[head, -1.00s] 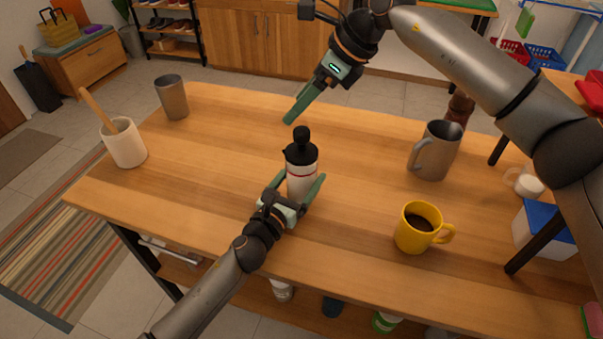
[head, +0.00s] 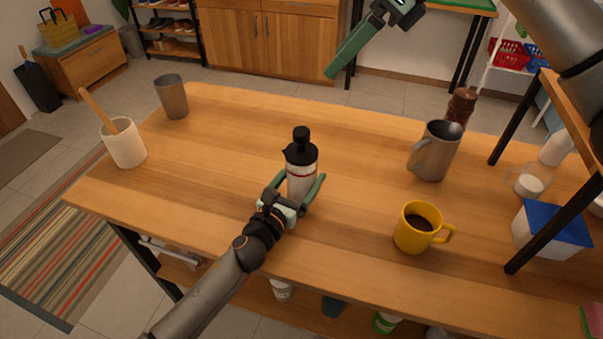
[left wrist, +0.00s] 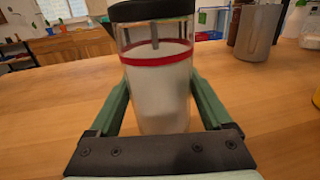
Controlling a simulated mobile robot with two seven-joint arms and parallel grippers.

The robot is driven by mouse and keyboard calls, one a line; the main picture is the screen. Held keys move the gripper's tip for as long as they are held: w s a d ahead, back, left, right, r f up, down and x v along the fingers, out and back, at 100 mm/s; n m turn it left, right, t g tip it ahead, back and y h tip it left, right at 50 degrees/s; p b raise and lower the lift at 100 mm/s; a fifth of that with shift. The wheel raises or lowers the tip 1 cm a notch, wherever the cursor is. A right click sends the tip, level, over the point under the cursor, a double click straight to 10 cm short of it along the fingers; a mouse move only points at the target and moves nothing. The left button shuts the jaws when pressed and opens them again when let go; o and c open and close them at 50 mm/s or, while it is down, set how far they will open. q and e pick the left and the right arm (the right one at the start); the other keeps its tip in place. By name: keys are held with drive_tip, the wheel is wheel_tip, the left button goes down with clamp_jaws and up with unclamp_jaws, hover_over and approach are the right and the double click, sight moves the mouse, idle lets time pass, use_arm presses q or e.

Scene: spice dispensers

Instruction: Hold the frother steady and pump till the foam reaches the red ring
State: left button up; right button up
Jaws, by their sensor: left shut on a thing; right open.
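The frother (head: 302,172) stands upright on the wooden table, with a clear body, a black lid and a black knob on top. My left gripper (head: 302,190) is shut around its body. In the left wrist view the frother (left wrist: 160,100) sits between the green fingers of my left gripper (left wrist: 160,110). White foam fills it to about the red ring (left wrist: 157,58), with its top edge at or slightly above the ring. A thin rod shows above the foam. My right gripper (head: 345,60) is open and empty, raised past the table's far edge, well away from the frother.
A yellow mug (head: 414,238) of dark drink and a grey metal pitcher (head: 440,158) stand to the right. A grey cup (head: 172,98) and a white pot (head: 127,150) with a wooden stick stand at left. A blue-lidded box (head: 545,235) is far right.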

use_arm(q)
drive_tip(key=o, duration=1.5)
drive_tip(key=shift+s, duration=0.1)
